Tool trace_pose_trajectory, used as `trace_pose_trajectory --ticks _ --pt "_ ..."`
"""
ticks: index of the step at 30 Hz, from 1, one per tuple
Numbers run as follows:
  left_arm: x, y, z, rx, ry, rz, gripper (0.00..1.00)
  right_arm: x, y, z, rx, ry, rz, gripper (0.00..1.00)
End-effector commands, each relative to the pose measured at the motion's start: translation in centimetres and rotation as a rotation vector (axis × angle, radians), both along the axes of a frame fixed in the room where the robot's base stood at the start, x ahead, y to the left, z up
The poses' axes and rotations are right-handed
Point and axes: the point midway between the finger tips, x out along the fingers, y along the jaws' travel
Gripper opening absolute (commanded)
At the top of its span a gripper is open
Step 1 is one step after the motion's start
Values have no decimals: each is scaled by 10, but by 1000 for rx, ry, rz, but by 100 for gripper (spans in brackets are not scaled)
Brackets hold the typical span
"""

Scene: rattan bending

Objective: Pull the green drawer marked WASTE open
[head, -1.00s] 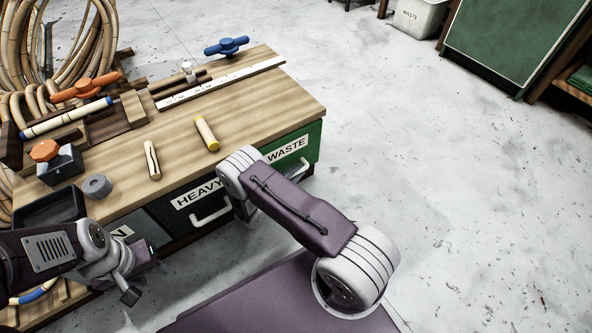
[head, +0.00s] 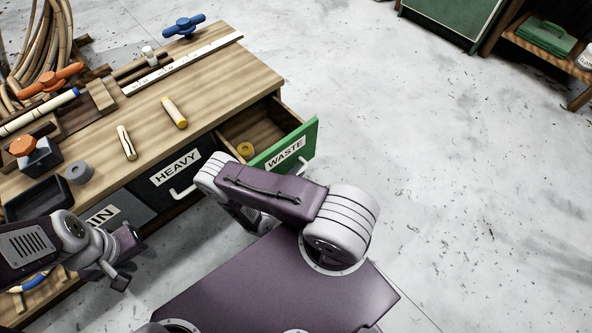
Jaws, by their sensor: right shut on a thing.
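The green drawer marked WASTE (head: 311,137) stands pulled out of the right end of the workbench (head: 215,78). Its wooden inside shows, with a small yellow-brown ring (head: 245,149) in it. My right arm (head: 270,193) crosses in front of the drawer. It hides my right jaws and most of the drawer's handle; the jaws are shut on the handle. My left gripper (head: 127,260) is open and empty, low in front of the bench's left part.
The closed HEAVY drawer (head: 176,167) is left of the green one. On the bench top lie a yellow-ended stick (head: 174,112), a pale stick (head: 127,143), a grey ring (head: 79,172) and a ruler (head: 185,62). The floor to the right is clear.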

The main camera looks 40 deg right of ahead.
Motion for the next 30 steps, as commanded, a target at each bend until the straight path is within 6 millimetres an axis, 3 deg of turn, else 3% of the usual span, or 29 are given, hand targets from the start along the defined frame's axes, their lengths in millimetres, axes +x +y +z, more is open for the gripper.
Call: trace_pose_trajectory --ticks 16,17,18,27,30 --pt "0 0 0 0 0 0 36 1 1 0 3 -2 3 0" --pt "0 0 0 0 0 0 36 1 1 0 3 -2 3 25" --pt "0 0 0 0 0 0 36 1 1 0 3 -2 3 36" --pt "0 0 1 0 0 0 36 1 1 0 2 -1 1 38" --pt "0 0 7 0 0 0 36 -2 9 5 1 -1 5 38"
